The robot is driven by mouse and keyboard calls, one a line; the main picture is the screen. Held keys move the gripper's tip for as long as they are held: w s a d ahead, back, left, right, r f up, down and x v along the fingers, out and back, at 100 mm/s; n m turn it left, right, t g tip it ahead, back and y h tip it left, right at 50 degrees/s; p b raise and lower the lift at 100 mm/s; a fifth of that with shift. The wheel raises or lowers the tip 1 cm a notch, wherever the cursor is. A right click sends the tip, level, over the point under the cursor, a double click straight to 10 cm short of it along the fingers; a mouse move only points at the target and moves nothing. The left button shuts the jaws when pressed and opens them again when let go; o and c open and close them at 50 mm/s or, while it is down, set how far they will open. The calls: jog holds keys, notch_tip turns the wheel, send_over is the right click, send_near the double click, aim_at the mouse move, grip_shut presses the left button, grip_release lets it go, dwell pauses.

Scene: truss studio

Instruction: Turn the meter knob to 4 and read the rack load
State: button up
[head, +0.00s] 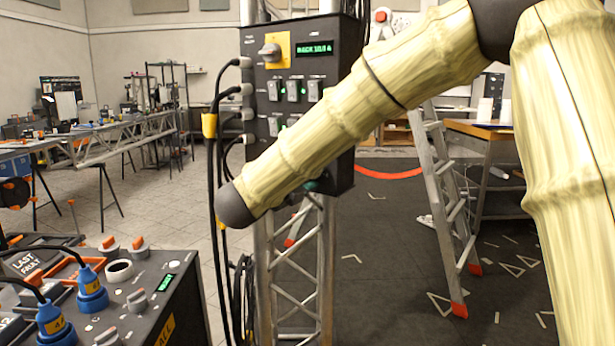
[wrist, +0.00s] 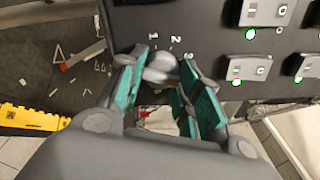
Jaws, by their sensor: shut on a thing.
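In the wrist view, my gripper (wrist: 165,76) has its teal-padded fingers closed on the sides of a small grey knob (wrist: 160,64) on a dark panel. White numbers 1, 2 and 3 curve around the knob; a 4 does not show, and which way the knob points I cannot tell. In the head view my pale arm crosses the dark box (head: 343,172) on the truss and hides its lower middle, with the knob behind it. A green-lit display (head: 314,48) at the box's top right starts with what looks like RACK; its figures are too small to read surely.
A second grey knob (head: 270,51) sits on a yellow plate at the box's top left. Rocker switches (head: 293,91) with green lights lie below it. Black cables (head: 213,180) hang down the left side. A console (head: 150,300) stands front left, a stepladder (head: 445,190) right.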

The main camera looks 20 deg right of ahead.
jog(key=o, duration=1)
jog(key=v, duration=1.2)
